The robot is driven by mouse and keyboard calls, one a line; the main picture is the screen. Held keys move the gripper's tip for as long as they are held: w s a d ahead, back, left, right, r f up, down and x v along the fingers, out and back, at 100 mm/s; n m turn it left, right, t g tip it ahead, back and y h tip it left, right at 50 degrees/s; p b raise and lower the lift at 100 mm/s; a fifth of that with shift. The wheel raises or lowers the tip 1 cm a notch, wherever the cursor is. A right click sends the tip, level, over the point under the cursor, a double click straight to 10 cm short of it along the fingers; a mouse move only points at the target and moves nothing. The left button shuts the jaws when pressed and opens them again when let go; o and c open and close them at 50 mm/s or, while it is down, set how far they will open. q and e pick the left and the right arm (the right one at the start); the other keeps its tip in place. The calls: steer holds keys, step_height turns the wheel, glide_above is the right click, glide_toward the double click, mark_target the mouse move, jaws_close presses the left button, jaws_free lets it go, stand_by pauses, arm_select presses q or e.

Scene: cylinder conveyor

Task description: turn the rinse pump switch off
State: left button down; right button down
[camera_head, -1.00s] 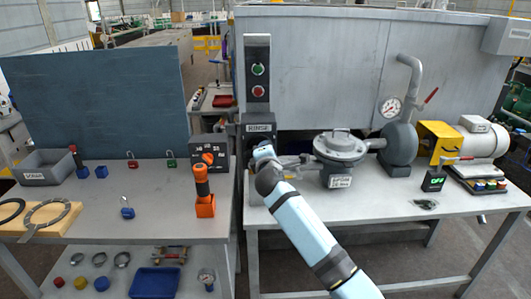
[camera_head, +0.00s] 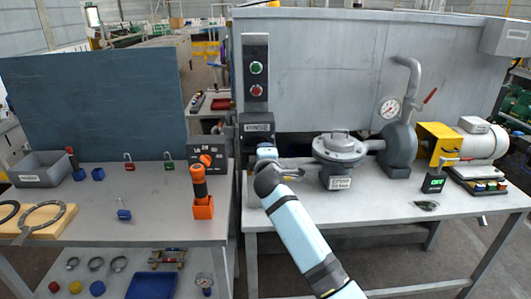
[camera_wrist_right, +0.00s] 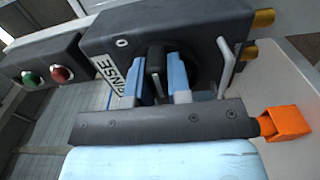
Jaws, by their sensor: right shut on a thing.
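The dark rinse switch box (camera_head: 257,129) stands under the green and red button panel, near the left end of the right bench. It fills the top of the right wrist view (camera_wrist_right: 205,32), with its RINSE label (camera_wrist_right: 110,74). Its black switch knob (camera_wrist_right: 155,58) sits between the two pale blue fingers of my right gripper (camera_wrist_right: 156,76), which is shut on it. In the head view my right gripper (camera_head: 266,153) is at the front of the box, and the knob is hidden. My left gripper is not in view.
The button panel (camera_head: 256,75) is just above the box. A grey pump (camera_head: 340,150) with pipework stands to the right of my gripper. An orange-handled tool (camera_head: 200,185) stands in an orange holder on the left bench, beside a dial box (camera_head: 207,156).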

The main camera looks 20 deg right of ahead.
steer(key=c, duration=1.1)
jaws_free()
steer(key=shift+o, duration=0.2)
steer(key=shift+s, duration=0.1)
steer(key=v, duration=1.3)
steer(key=shift+s, duration=0.35)
steer(key=shift+a, duration=0.1)
